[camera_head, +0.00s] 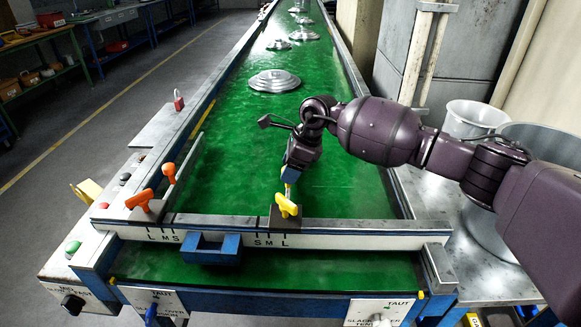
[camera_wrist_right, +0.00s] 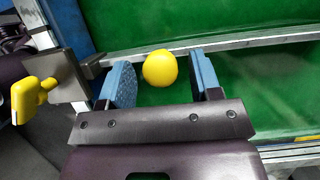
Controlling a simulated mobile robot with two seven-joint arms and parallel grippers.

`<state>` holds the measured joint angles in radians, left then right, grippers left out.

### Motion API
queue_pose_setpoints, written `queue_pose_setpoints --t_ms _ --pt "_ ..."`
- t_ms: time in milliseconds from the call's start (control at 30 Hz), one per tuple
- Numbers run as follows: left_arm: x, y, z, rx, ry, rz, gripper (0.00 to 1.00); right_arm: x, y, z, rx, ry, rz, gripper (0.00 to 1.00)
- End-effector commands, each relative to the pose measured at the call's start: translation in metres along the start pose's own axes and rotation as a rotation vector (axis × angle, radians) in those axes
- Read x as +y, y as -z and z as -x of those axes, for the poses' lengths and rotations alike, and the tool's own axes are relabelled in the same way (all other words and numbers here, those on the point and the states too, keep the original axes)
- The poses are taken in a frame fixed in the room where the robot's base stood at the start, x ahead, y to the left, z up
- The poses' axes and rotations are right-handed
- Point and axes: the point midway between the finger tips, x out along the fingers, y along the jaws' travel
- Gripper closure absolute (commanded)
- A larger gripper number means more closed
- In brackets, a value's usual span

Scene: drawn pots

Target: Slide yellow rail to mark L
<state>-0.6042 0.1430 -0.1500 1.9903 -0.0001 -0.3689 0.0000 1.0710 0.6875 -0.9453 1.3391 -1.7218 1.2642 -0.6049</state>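The yellow clamp handle (camera_head: 286,205) sits on a dark bracket (camera_head: 284,219) at the near end of the green belt, above the S, M, L marks (camera_head: 270,243) on the white front bar. The bracket stands near M and L; I cannot tell its exact mark. In the wrist view the yellow handle (camera_wrist_right: 30,98) is at the left, outside the fingers. My right gripper (camera_head: 290,174) points down just behind it. In the wrist view my right gripper (camera_wrist_right: 160,85) is open, with a round yellow knob (camera_wrist_right: 160,68) between its blue fingers and gaps at both sides. My left gripper is not in view.
Orange handles (camera_head: 140,200) and a second L, M, S scale (camera_head: 164,236) are at the left. A blue bracket (camera_head: 212,248) sticks out from the front bar. Stepped metal discs (camera_head: 274,80) lie along the belt. Metal bins (camera_head: 472,118) stand at the right.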

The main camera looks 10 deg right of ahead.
Motion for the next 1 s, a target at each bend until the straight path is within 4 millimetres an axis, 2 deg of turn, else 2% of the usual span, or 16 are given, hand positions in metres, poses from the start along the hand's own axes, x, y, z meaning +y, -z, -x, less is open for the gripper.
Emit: queue_pose_setpoints --t_ms 167,267,700,833,1000 --pt "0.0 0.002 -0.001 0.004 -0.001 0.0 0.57 0.0 0.0 0.003 0.0 0.001 0.0 0.42" --pt "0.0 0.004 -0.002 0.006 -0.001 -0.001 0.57 -0.001 0.0 0.012 0.0 0.002 -0.001 0.42" --pt "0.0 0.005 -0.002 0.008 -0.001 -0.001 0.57 -0.001 0.0 0.086 0.0 0.003 0.001 0.42" --pt "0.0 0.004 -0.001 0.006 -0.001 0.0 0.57 0.0 0.0 0.1 0.0 0.001 0.0 0.42" --pt "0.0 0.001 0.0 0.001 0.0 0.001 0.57 0.0 0.0 0.108 0.0 0.0 0.0 0.42"
